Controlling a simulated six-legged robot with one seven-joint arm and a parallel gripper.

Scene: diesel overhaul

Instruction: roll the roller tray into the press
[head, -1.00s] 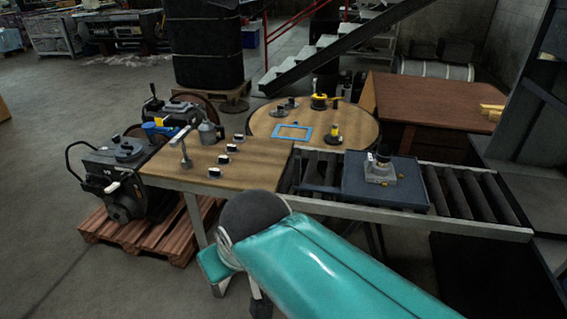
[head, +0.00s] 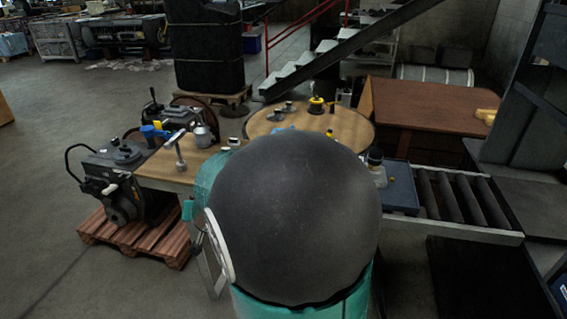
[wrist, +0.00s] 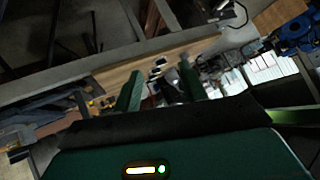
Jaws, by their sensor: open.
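The roller tray (head: 402,190) is a flat blue-grey tray on the roller conveyor (head: 475,226). A small part with a dark top (head: 376,160) stands on it. My dark arm joint hides the tray's left part in the head view. A tall dark frame (head: 522,105), which seems to be the press, stands past the conveyor's right end. My gripper (wrist: 160,84) is open in the wrist view, with its two green fingers apart and nothing clearly between them. My arm hides the gripper in the head view.
A wooden bench (head: 160,172) with small parts joins the conveyor at left. A round table (head: 355,128) stands behind, and a brown table (head: 425,103) behind right. Bare rollers lie right of the tray.

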